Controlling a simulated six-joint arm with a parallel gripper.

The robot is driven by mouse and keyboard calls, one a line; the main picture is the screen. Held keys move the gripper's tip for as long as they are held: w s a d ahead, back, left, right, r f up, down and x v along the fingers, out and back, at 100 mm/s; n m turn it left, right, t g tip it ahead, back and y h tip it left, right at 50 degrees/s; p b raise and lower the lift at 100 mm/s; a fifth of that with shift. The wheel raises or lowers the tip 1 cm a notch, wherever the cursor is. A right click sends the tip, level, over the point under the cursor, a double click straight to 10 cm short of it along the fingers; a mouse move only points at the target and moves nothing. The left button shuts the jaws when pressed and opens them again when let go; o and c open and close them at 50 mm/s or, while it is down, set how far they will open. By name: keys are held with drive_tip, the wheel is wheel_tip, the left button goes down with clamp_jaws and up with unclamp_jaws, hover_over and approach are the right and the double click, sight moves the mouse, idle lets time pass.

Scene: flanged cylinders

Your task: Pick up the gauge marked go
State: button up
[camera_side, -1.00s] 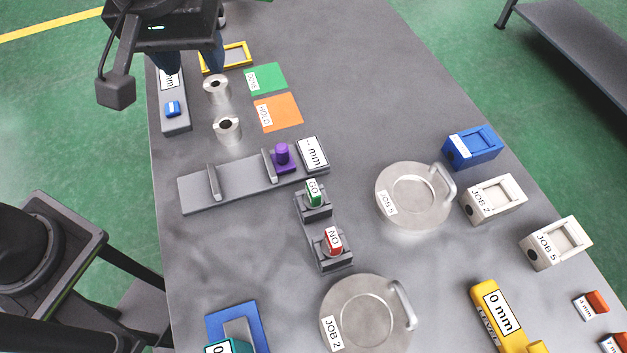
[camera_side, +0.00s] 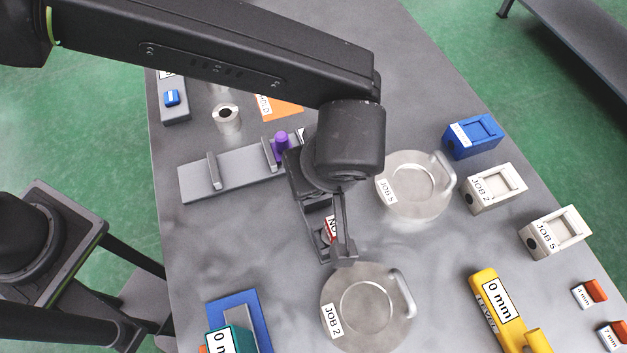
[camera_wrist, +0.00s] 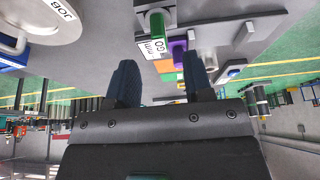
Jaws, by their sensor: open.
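The go gauge (camera_wrist: 158,22) is a green block with a white GO label. In the wrist view it stands near the top centre, beyond the gap between my fingers. In the side view my arm hides it. The red gauge marked NO (camera_side: 331,228) shows on the dark gauge stand (camera_side: 325,248), partly covered by a finger. My gripper (camera_wrist: 160,65) is open and empty, its two dark fingers apart, low over the stand area. I cannot tell its exact height above the gauge.
The grey measuring fixture with a purple piece (camera_side: 281,143) lies just left of my wrist. Handled round plates marked JOB 5 (camera_side: 440,209) and JOB 2 (camera_side: 335,318) flank the stand. A metal flanged cylinder (camera_side: 228,122) stands farther back. Bare table lies left of the stand.

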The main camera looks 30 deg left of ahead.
drive_tip(key=shift+x, duration=3.4)
drive_tip(key=shift+w+a, duration=0.1)
drive_tip(key=shift+c, duration=0.4)
clamp_jaws()
